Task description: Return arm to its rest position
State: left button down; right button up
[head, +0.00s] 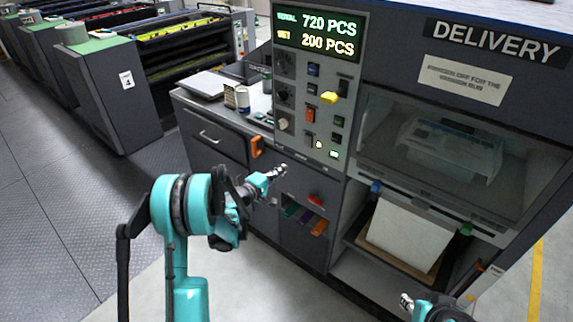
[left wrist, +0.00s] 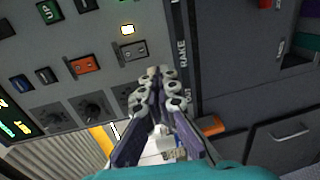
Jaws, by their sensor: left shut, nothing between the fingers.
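My left arm is teal and comes in from the lower left of the head view. My left gripper (head: 279,170) is shut and empty, in front of the cabinet below the control panel. In the left wrist view its fingers (left wrist: 158,75) meet at the tips, with the control panel (left wrist: 60,60) behind them. I cannot tell from this view how far the tips are from the panel. A part of my right arm shows at the bottom right of the head view; its gripper (head: 406,301) is small and cut off, so its fingers are unclear.
The panel (head: 313,100) carries several buttons and knobs and a lit display (head: 316,35). A delivery bay with a paper stack (head: 405,235) is at the right. A counter (head: 215,95) holds a can (head: 242,99). Open floor (head: 60,200) lies at the left.

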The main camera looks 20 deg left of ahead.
pick_arm(q)
jog(key=shift+s, duration=0.1)
dwell(0.4)
jog(key=s+d+r+m+g+y, duration=0.1)
jog(key=s+d+r+m+g, duration=0.25)
jog(key=s+d, duration=0.35)
jog(key=s+d+r+m+g, duration=0.2)
jog(key=s+d+r+m, duration=0.25)
jog(key=s, duration=0.45)
jog(key=s+a+f+m+g+y, duration=0.1)
jog(key=s+m+y, duration=0.1)
jog(key=s, duration=0.9)
jog(key=s+a+f+m+g+y, duration=0.1)
jog(key=s+m, duration=0.3)
jog(key=s, duration=0.7)
jog(key=shift+a+g+y, duration=0.25)
jog(key=shift+g+y, duration=0.2)
jog(key=shift+y, duration=0.35)
jog(key=shift+s+f, duration=0.1)
